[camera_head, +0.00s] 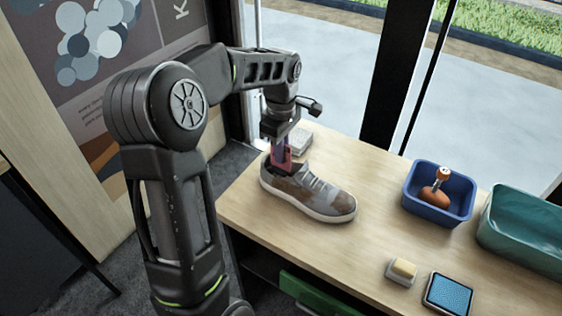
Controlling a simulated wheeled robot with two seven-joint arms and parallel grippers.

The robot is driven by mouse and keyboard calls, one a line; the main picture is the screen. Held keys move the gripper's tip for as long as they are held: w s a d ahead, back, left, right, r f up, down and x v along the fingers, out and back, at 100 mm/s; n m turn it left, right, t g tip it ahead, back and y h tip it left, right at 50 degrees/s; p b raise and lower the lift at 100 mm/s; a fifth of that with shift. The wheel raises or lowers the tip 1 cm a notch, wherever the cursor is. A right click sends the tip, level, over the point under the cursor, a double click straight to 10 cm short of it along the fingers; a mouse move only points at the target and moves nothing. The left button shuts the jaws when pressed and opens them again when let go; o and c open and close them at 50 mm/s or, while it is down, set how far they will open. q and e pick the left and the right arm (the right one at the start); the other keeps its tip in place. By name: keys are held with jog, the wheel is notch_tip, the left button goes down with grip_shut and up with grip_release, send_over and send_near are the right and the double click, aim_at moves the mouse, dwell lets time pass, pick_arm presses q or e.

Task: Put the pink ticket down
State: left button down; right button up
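The pink ticket (285,157) hangs upright below my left gripper (280,148), which appears shut on it. The ticket is at the heel opening of a grey and brown stained sneaker (312,194) on the wooden table. From this angle I cannot tell whether the ticket's lower end is inside the shoe or behind its collar. The fingers are small and dark, and partly hide the ticket. My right gripper is not in view.
A small white block (300,140) lies on the table (365,245) behind my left gripper. To the right are a blue bin (425,208) with a brown brush (435,195), a teal tub (520,245), a soap dish (402,271) and a blue pad (449,294). The table's middle is clear.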

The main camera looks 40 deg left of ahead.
aim_at(281, 168)
pick_arm(q)
jog(key=shift+f+p, duration=0.35)
jog(key=shift+f, duration=1.55)
jog(key=shift+f, duration=0.1)
jog(key=c, duration=1.9)
grip_release()
notch_tip(281, 168, up, 12)
jog(key=shift+r+b, duration=0.15)
jog(key=shift+b, duration=0.45)
